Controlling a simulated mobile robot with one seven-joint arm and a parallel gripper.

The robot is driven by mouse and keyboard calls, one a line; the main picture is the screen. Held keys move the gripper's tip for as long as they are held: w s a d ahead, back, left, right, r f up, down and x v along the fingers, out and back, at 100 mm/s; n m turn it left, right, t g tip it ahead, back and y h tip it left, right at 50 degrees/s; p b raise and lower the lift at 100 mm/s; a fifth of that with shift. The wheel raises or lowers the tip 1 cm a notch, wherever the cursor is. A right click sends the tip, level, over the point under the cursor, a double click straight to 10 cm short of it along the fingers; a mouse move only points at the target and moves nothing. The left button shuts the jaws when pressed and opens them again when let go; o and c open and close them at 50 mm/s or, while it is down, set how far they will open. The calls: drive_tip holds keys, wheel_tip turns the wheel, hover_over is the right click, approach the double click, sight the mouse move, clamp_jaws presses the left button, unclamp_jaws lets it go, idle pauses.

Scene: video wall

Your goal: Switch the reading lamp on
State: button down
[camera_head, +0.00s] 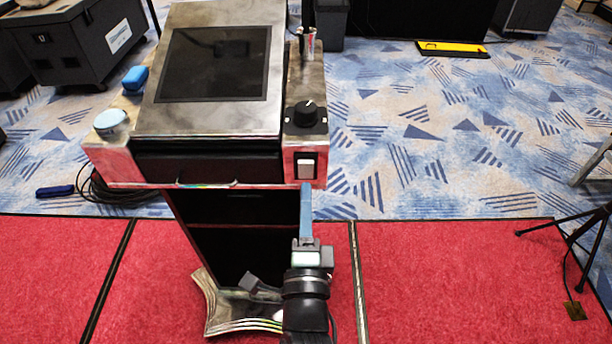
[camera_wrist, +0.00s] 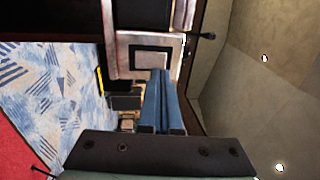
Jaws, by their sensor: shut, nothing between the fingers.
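The lectern-like cabinet (camera_head: 215,120) stands ahead with a sloping metal top and a dark panel. A white rocker switch (camera_head: 305,168) in a black frame sits on its front right corner. It also shows in the wrist view (camera_wrist: 150,60), partly covered by my fingers. A black knob (camera_head: 305,114) is on the top above it. My gripper (camera_head: 306,190) is shut and empty, its blue fingers pointing at the cabinet front just below the switch. Its fingers show in the wrist view (camera_wrist: 162,75). Contact with the switch cannot be told. No reading lamp is clearly identifiable.
A silver can-like object (camera_head: 305,42) stands on the cabinet's right rim. A light blue round object (camera_head: 110,122) and a blue block (camera_head: 134,79) are on the left. A black tripod (camera_head: 580,230) stands at the right. The red carpet (camera_head: 450,275) between is clear.

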sight(307, 166)
drive_tip(key=shift+w+r, duration=0.15)
drive_tip(key=shift+w, duration=0.8)
drive_tip(key=shift+w+r, duration=0.1)
drive_tip(key=shift+w, duration=0.8)
drive_tip(key=shift+p, duration=0.3)
drive_tip(key=r+p, duration=0.1)
drive_tip(key=p, duration=0.2)
drive_tip(key=shift+w+g, duration=0.2)
drive_tip(key=shift+g, duration=0.1)
drive_tip(key=shift+f+b, duration=0.35)
drive_tip(key=shift+s, duration=0.1)
